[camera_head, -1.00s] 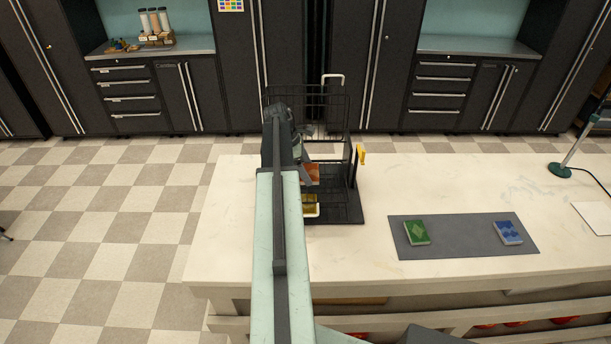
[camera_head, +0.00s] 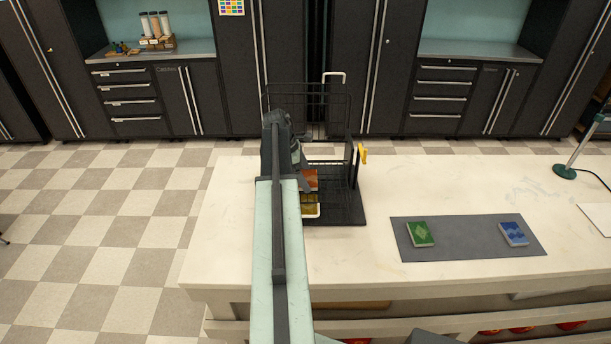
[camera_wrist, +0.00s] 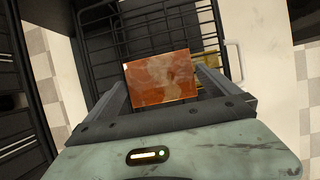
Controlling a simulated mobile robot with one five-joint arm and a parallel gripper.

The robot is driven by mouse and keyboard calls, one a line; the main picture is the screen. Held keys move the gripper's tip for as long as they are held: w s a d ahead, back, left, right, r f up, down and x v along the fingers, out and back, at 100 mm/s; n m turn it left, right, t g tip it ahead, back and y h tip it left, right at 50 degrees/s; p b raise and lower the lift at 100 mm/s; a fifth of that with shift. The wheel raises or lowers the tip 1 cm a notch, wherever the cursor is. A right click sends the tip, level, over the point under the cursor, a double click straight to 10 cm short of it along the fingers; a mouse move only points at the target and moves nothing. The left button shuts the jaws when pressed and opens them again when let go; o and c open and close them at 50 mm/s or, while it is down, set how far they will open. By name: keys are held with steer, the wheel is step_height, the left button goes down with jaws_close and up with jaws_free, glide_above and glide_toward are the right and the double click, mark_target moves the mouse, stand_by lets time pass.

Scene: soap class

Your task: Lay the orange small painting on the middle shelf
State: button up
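The orange small painting (camera_wrist: 160,80) lies flat between the two fingers of my gripper (camera_wrist: 161,74) in the wrist view, and the fingers appear closed on its sides. In the head view the orange painting (camera_head: 311,180) shows just right of my arm, inside the black wire rack (camera_head: 345,212). The rack's bars (camera_wrist: 100,22) show behind the painting in the wrist view. My arm hides much of the rack's left side and its shelves, so I cannot tell whether the painting touches a shelf.
A yellow painting (camera_head: 310,204) sits low in the rack's front, in front of the orange one. A grey mat (camera_head: 460,244) right of the rack holds a green painting (camera_head: 420,234) and a blue painting (camera_head: 513,233). A lamp (camera_head: 565,170) stands at the right. The white tabletop (camera_head: 230,230) is clear at left.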

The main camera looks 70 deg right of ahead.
steer(key=p+v, duration=1.1)
steer(key=v, duration=0.1)
steer(key=shift+r, duration=0.2)
steer(key=shift+d, duration=0.1)
steer(key=w+a+f+m+t, duration=0.1)
steer(key=w+a, duration=1)
steer(key=a, duration=0.2)
steer(key=w+a+t, duration=0.1)
steer(key=w+a, duration=0.9)
steer(key=a, duration=0.3)
steer(key=w+a+m+t+y, duration=0.1)
steer(key=w+a, duration=0.1)
steer(key=a, duration=1.8)
steer(key=w+a+m+t, duration=0.1)
steer(key=w+a+m, duration=0.1)
steer(key=a, duration=1.8)
steer(key=shift+w+f+y, duration=0.25)
steer(key=shift+f+y, duration=0.15)
steer(key=shift+f, duration=0.05)
